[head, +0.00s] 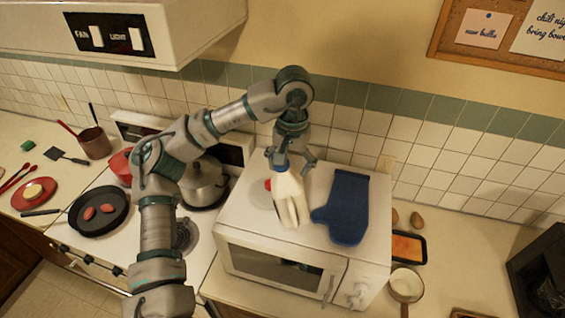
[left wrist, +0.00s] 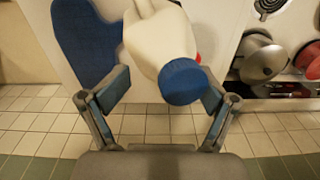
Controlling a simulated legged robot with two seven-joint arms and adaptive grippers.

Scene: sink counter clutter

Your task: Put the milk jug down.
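The milk jug (head: 288,198) is white with a blue cap (left wrist: 183,82). It appears to stand on top of the white microwave (head: 237,212), beside a blue oven mitt (head: 346,207). My left gripper (head: 291,160) is over the jug's top, pointing down. In the left wrist view its fingers (left wrist: 161,92) are spread wide, with the cap between them. The cap is close to the right-hand finger; I cannot tell whether they touch. A clear gap separates it from the left-hand finger. My right gripper is out of view.
A small red thing (head: 268,184) is beside the jug, partly hidden. A lidded pot (head: 204,183) and a dark pan (head: 98,211) are on the stove at left. A saucepan (head: 405,284) and a tray (head: 408,247) are right of the microwave. The tiled wall is close behind.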

